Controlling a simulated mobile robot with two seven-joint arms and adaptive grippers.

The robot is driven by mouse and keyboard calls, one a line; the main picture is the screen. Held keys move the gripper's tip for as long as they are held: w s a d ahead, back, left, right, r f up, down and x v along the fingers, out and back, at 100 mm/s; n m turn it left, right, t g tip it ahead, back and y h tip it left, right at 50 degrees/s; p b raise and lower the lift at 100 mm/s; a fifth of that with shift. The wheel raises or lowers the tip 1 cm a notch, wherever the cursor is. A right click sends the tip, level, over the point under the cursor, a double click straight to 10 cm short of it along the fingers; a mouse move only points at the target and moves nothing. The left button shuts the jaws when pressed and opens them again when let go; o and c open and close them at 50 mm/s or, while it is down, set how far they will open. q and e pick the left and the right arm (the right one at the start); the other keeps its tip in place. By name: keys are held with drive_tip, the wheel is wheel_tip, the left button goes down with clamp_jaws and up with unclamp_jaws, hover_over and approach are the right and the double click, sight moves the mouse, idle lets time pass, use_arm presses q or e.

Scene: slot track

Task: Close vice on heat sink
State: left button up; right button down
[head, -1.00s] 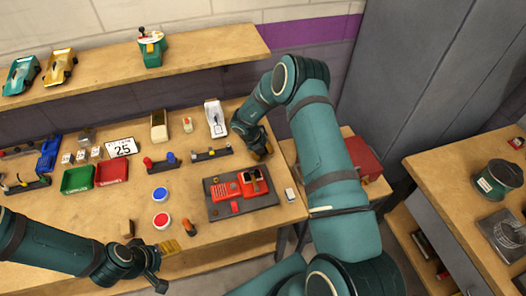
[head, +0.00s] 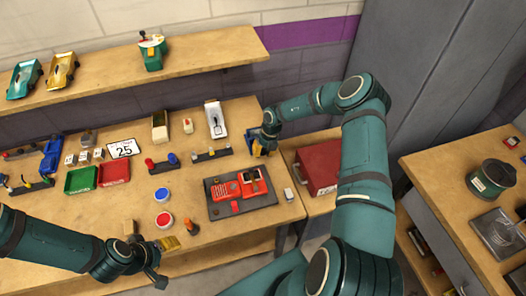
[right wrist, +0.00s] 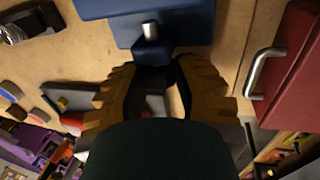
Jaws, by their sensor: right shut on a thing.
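The blue vice (right wrist: 185,22) fills the top middle of the right wrist view, with a silver screw end (right wrist: 150,31) on its near face. My right gripper (right wrist: 155,75) has its yellow fingers closed in around a dark part just below that screw, seemingly the vice's handle. In the head view my right gripper (head: 263,147) is at the right end of the workbench and hides most of the vice. I cannot make out the heat sink or the jaw gap. My left gripper (head: 166,256) is over the bench's front edge, apart from the vice; its finger opening is unclear.
A red toolbox (head: 318,166) stands right of the vice on a lower surface. A dark mat (head: 214,211) with red parts (head: 250,182) lies in front. A white switch unit (head: 215,119) and a small lever strip (head: 211,154) lie to the left.

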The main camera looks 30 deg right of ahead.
drive_tip(key=shift+s+f+y, duration=0.1)
drive_tip(key=shift+f+y, duration=0.05)
drive_tip(key=shift+y, duration=0.15)
drive_tip(key=c, duration=0.7)
unclamp_jaws()
drive_tip(key=shift+o, duration=0.2)
drive_tip(key=v, duration=1.2)
drive_tip(key=shift+s, duration=0.1)
